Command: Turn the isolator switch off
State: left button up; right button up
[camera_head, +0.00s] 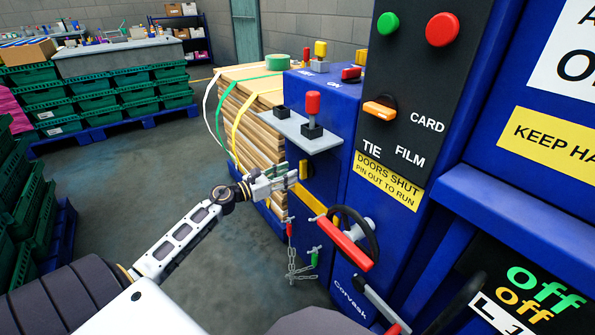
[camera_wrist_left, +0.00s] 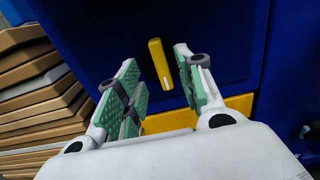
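A yellow switch handle (camera_wrist_left: 160,63) stands nearly upright, slightly tilted, on a dark blue panel in the left wrist view. It also shows as a small yellow piece (camera_head: 303,169) on the blue machine's side in the head view. I see no label on it, so I cannot confirm that it is the isolator switch. My left gripper (camera_head: 290,177) is close to this panel. In the wrist view its green-padded fingers (camera_wrist_left: 163,88) are open, with the handle showing between them, apparently untouched. My right gripper is not in view.
A grey shelf with a red-topped lever (camera_head: 312,105) juts out above my left gripper. A handwheel with a red grip (camera_head: 345,243) and hanging chain (camera_head: 292,262) are below right. Stacked cardboard (camera_head: 245,120) stands behind. The floor (camera_head: 150,175) to the left is clear.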

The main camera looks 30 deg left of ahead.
aim_at(300, 168)
pick_arm(q)
jog(key=shift+x, duration=2.4)
grip_shut()
